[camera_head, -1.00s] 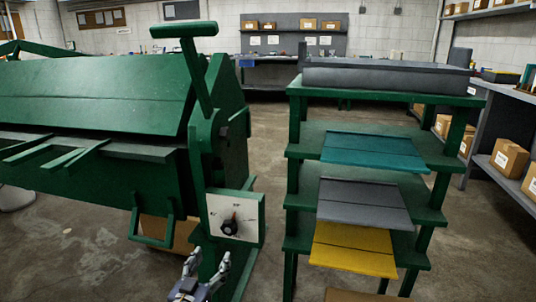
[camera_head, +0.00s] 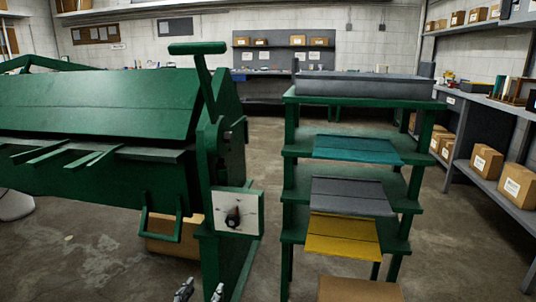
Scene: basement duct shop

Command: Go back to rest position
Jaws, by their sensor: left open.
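My left gripper (camera_head: 200,291) shows only at the bottom edge of the head view, with its two fingertips apart and nothing between them. It is below the white dial panel (camera_head: 237,212) with a black knob (camera_head: 233,217) on the green machine (camera_head: 100,100). The gripper is apart from the knob. The rest of my left arm is out of the picture. My right gripper is not in view.
A green rack (camera_head: 297,160) stands to the right, holding teal (camera_head: 357,150), grey (camera_head: 350,196) and yellow (camera_head: 342,238) sheets. A cardboard box (camera_head: 358,290) sits low in front. Shelves with boxes (camera_head: 487,162) line the right wall. Floor is clear between rack and shelves.

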